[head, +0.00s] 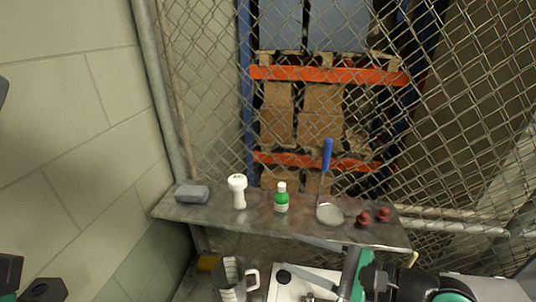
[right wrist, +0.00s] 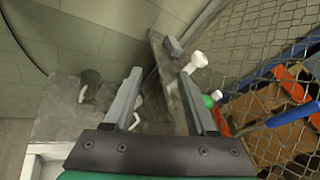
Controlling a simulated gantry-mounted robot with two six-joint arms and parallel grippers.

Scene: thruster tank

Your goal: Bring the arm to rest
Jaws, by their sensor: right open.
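My right gripper (head: 293,283) is low in the head view, below the front edge of the metal shelf (head: 257,222), its fingers pointing left. It holds nothing. In the right wrist view my right gripper (right wrist: 160,72) shows two grey fingers spread apart with clear space between them. A grey pitcher with a white handle (head: 231,279) stands just left of the fingers in the head view; whether they touch cannot be told. Dark parts, seemingly of my left arm, show at the lower left edge of the head view, but no left fingers can be made out.
On the shelf are a grey block (head: 192,193), a white knobbed tool (head: 238,191), a green bottle (head: 281,203), a blue-handled round tool (head: 327,156) and two red knobs (head: 363,219). A chain-link fence (head: 215,95) stands behind, a block wall (head: 75,120) at left.

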